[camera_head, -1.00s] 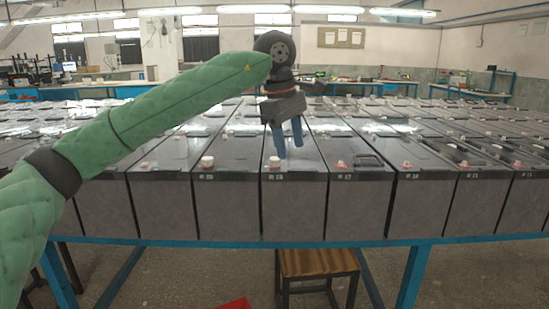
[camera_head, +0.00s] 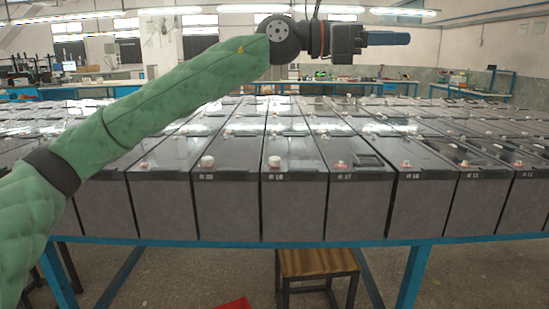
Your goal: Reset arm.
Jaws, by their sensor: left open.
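My left arm, in a green quilted sleeve, reaches in from the left over the battery rows. My left gripper (camera_head: 388,38) is raised well above the batteries and points level to the right, with its blue fingers seen from the side, one in front of the other. It is open and holds nothing that I can see. Several grey batteries with black tops, such as the front battery (camera_head: 295,205), stand upright in rows below. My right gripper is not in view.
A blue-framed table (camera_head: 250,242) bears the batteries. A wooden stool (camera_head: 318,263) stands below its front edge, and a red object (camera_head: 236,303) lies on the floor. Workbenches (camera_head: 470,94) stand at the back. The air around my left gripper is clear.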

